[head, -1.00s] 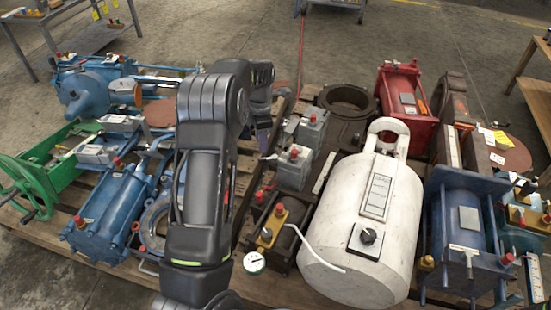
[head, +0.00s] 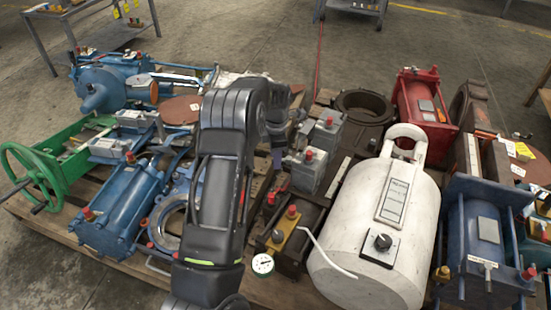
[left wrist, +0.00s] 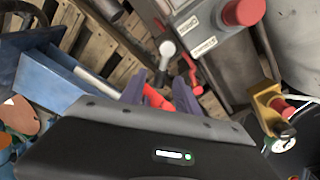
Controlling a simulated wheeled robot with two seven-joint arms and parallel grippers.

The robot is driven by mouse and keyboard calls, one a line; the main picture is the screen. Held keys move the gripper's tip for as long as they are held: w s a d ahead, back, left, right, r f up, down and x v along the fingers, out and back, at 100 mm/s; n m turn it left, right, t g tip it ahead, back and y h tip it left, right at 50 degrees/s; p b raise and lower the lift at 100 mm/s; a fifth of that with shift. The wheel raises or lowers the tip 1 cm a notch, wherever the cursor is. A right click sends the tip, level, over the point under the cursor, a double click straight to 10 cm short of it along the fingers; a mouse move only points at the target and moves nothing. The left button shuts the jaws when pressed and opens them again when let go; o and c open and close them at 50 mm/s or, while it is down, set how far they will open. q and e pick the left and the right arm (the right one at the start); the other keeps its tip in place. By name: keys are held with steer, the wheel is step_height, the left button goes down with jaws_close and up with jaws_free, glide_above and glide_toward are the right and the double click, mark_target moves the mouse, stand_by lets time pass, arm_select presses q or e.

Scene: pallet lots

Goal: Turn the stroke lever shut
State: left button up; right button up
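In the left wrist view, my left gripper (left wrist: 160,88) has its two purple-grey fingers apart. A red bar (left wrist: 157,98) shows in the gap between them; I cannot tell whether they touch it. A red lever-like piece (left wrist: 191,72) and a rod with a pale round knob (left wrist: 167,48) are just beyond the fingertips. No label marks which one is the stroke lever. In the head view, my left gripper (head: 278,156) points down beside the grey boxes with red caps (head: 306,170), its tips partly hidden by my arm. My right gripper does not show.
A white tank (head: 385,225) with a black knob and bent white rod stands to the right. A yellow-topped block (head: 283,232) and a gauge (head: 262,264) are near the front. Blue cylinders (head: 120,205) and a green handwheel frame (head: 35,180) crowd the left side.

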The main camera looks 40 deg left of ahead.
arm_select(q)
steer(key=shift+c, duration=0.4)
jaws_close()
